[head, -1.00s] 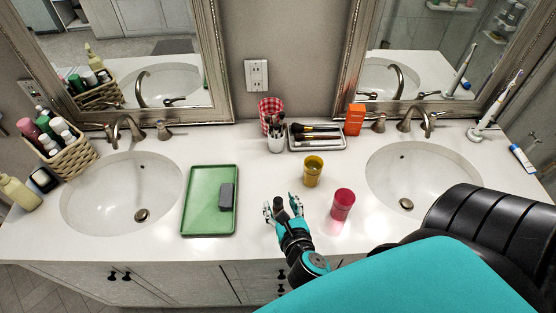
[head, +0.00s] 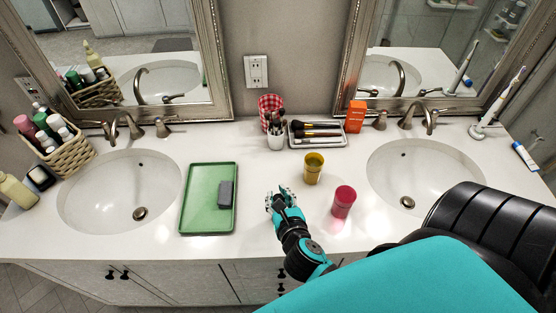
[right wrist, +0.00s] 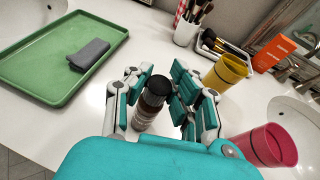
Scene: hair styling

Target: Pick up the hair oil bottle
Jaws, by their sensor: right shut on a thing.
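The hair oil bottle (right wrist: 151,101) is a small dark brown bottle with a black cap and a pale label. In the right wrist view it stands between the fingers of my right gripper (right wrist: 159,92), which is shut on it. In the head view my right gripper (head: 281,200) is over the counter between the green tray and the red cup, and it hides most of the bottle. I cannot tell whether the bottle's base touches the counter. My left gripper is not in view.
A yellow cup (head: 313,169) and a red cup (head: 343,202) stand to the right. Brushes (head: 318,129) lie on a tray behind. Sinks (head: 97,195) and (head: 432,165) flank the counter.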

